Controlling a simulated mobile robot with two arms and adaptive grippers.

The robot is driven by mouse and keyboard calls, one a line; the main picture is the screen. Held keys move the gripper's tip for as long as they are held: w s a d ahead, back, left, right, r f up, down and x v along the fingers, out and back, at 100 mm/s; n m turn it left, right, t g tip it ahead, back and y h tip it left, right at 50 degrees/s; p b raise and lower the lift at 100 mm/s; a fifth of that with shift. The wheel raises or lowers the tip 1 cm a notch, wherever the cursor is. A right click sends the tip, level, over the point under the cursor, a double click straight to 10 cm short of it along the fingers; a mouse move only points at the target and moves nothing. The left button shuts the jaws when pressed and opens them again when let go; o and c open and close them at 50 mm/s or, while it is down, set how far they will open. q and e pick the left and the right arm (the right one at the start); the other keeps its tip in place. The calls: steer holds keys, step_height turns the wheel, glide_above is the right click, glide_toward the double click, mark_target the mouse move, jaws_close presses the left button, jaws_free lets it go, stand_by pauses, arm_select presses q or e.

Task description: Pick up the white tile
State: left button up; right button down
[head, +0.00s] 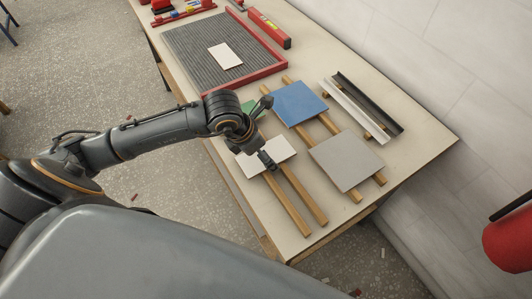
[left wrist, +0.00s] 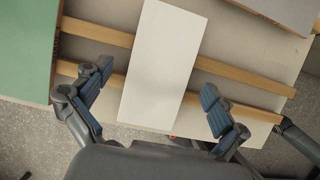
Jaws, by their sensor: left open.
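The white tile (head: 284,149) lies across two wooden strips on the table, partly hidden by my left gripper (head: 259,138) in the head view. In the left wrist view the white tile (left wrist: 160,60) runs from the top edge down between the fingers of my left gripper (left wrist: 156,79). The fingers are open, one on each side of the tile with a gap to each. The tile is not held. My right gripper is in neither view.
A green tile (left wrist: 27,45) lies left of the white tile. Blue (head: 298,102) and grey (head: 346,160) tiles rest on wooden strips to its right. Another pale tile (head: 225,56) lies on a ridged, red-edged panel (head: 190,50). Metal profiles (head: 366,103) lie far right, near the wall.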

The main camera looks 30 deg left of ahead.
arm_select(q)
steer(key=c, duration=1.4)
steer(key=shift+r, duration=0.1)
